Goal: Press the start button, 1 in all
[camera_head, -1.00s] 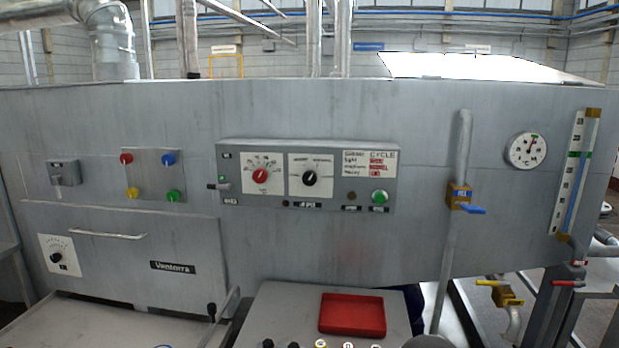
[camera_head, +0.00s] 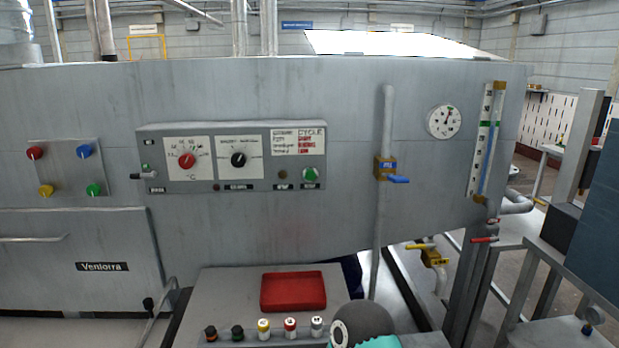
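A round green button (camera_head: 310,174) sits at the right end of the grey control panel (camera_head: 232,198), above a small dark label that is too small to read. It stands out beside a small brown round piece. Neither gripper is visible. A dark rounded part with a teal edge shows at the bottom, right of centre, and looks like part of my arm.
A red tray (camera_head: 293,306) lies on the grey stand below the panel, behind a row of several small capped items (camera_head: 264,327). A vertical pipe with a blue-handled valve (camera_head: 385,168) is right of the panel. A gauge (camera_head: 443,121) is further right.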

